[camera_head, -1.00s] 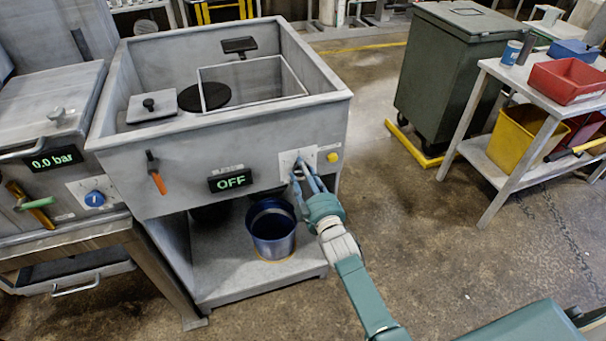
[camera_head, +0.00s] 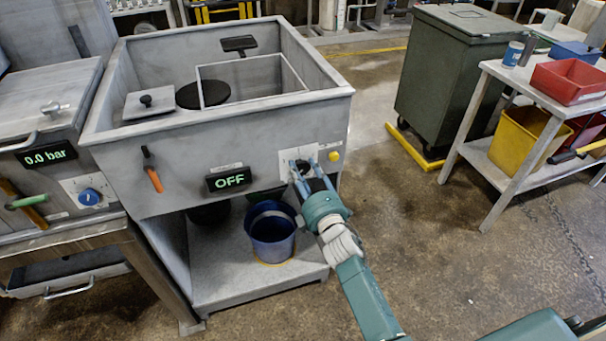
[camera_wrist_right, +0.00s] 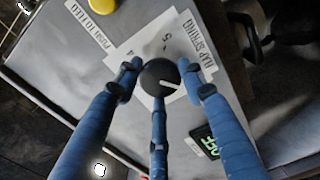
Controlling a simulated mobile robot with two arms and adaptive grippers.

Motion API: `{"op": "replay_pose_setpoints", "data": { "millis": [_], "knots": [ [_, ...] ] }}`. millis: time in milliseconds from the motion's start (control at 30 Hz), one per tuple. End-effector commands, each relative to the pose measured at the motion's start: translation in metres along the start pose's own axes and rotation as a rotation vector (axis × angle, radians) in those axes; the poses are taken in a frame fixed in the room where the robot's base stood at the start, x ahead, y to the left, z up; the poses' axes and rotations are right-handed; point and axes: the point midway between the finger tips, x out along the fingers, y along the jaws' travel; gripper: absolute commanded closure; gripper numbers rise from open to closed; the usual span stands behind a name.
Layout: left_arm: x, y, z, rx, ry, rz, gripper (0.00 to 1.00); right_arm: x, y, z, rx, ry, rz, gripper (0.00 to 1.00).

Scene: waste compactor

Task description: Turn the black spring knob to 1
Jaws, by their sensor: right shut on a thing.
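The black spring knob (camera_wrist_right: 158,76) is round with a white pointer line, on a pale number plate (camera_wrist_right: 165,42) on the front of the grey compactor. In the wrist view the pointer slants toward the lower right. My right gripper (camera_wrist_right: 160,78) has its blue fingers around the knob, shut on it, with a third finger below. Some plate numbers are hidden by fingers and knob; I cannot tell where the 1 is. In the head view the right gripper (camera_head: 303,170) reaches this plate from the lower right. My left gripper is not in view.
A green OFF display (camera_head: 229,179) and an orange-handled lever (camera_head: 152,173) are left of the plate. A yellow button (camera_head: 334,156) is close on the right. A blue bucket (camera_head: 271,230) stands on the shelf below.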

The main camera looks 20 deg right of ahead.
Motion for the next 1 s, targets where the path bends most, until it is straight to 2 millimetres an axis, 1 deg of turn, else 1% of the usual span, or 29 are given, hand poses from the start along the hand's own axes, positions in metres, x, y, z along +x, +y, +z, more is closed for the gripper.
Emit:
{"op": "replay_pose_setpoints", "data": {
  "millis": [33, 333, 800, 833, 900, 1000],
  "knots": [
    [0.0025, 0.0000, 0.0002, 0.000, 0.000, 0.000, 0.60, -0.0024, -0.0085, 0.0067, -0.025, -0.012, -0.016, 0.87],
    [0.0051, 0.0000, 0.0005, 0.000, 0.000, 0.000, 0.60, -0.0021, -0.0060, 0.0080, -0.106, -0.014, -0.014, 0.87],
    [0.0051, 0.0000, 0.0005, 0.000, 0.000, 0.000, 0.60, -0.0016, -0.0040, 0.0088, -0.116, -0.015, -0.012, 0.87],
    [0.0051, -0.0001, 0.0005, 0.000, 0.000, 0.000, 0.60, -0.0015, -0.0039, 0.0088, -0.116, -0.015, -0.012, 0.55],
    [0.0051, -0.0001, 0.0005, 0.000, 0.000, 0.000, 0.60, -0.0014, -0.0036, 0.0085, -0.116, -0.015, -0.011, 0.42],
    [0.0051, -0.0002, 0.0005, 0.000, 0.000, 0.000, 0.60, -0.0011, -0.0025, 0.0069, -0.115, -0.012, -0.009, 0.42]
  ]
}}
